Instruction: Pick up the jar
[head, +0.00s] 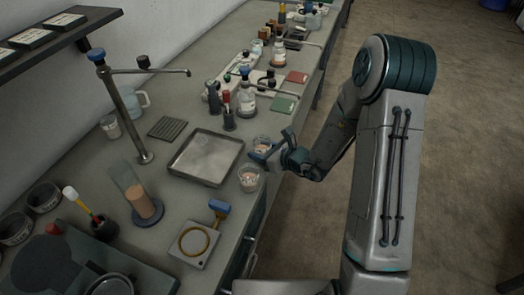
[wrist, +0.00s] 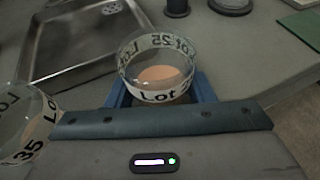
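A clear glass jar (wrist: 158,75) with a printed white "Lot" band and peach-coloured contents stands upright in the middle of the wrist view. In the head view this jar (head: 262,143) stands on the bench near its right edge. My gripper (head: 272,146) is low at the jar, with its blue fingers on either side. In the wrist view the gripper (wrist: 160,98) looks open around the jar; contact is hard to see, and the jar's lower front is hidden by the gripper body. A second similar jar (head: 249,178) stands nearer, and shows at the wrist view's left edge (wrist: 24,125).
A metal tray (head: 206,158) lies left of the jars. Dark bottles (head: 228,112) and a green pad (head: 284,104) are farther along the bench. A scale-like device (head: 194,244) and a tube on a round base (head: 146,212) stand nearer. The bench edge is close on the right.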

